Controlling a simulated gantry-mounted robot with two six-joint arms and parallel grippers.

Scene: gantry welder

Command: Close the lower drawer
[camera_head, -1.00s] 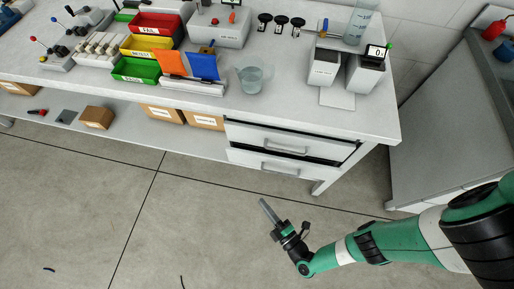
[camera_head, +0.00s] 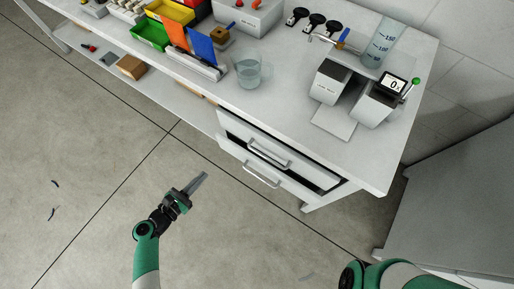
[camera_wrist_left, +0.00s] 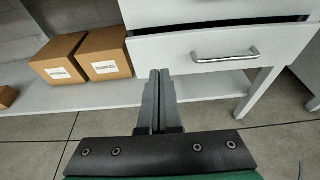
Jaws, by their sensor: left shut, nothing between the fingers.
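The lower drawer (camera_head: 238,161) is a white front with a metal bar handle, under the upper drawer (camera_head: 236,127) at the cabinet's right end. A dark gap shows above the lower front, so it stands partly out. In the left wrist view the lower drawer (camera_wrist_left: 165,56) and its handle lie ahead and to the right. My left gripper (camera_head: 204,174) is shut and empty, in front of the drawer's left end; it looks apart from it in the head view. Its fingertips (camera_wrist_left: 160,71) overlap the front's lower left edge in the wrist view. My right gripper is not in view.
Cardboard boxes (camera_wrist_left: 103,52) stand on the low shelf left of the drawers. A grey cabinet (camera_head: 450,200) is at the right.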

